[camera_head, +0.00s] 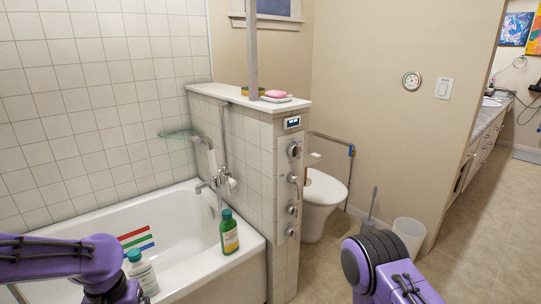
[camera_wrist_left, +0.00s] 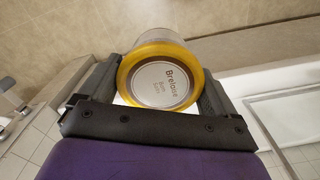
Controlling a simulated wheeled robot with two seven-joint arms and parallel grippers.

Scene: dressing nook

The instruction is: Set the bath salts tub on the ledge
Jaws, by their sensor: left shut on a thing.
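The bath salts tub (camera_wrist_left: 163,84) shows in the left wrist view with its round white label, printed "Brelaise Bath Salts", and yellow rim facing the camera. My left gripper (camera_wrist_left: 158,70) is shut on it, one dark finger on each side. In the head view the left arm runs off the bottom edge, and neither that gripper nor the tub is seen. A white ledge (camera_head: 213,90) tops the tiled half wall. A yellow round tin (camera_head: 254,91) and a pink soap (camera_head: 276,94) on a dish sit on it. My right arm is at the bottom right, its gripper out of view.
A green bottle (camera_head: 229,231) and a white bottle with a teal cap (camera_head: 142,272) stand on the bathtub's (camera_head: 190,275) near rim. A pole (camera_head: 253,50) rises from the ledge. A glass shelf (camera_head: 178,133) is on the tiled wall. The ledge's left part is clear.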

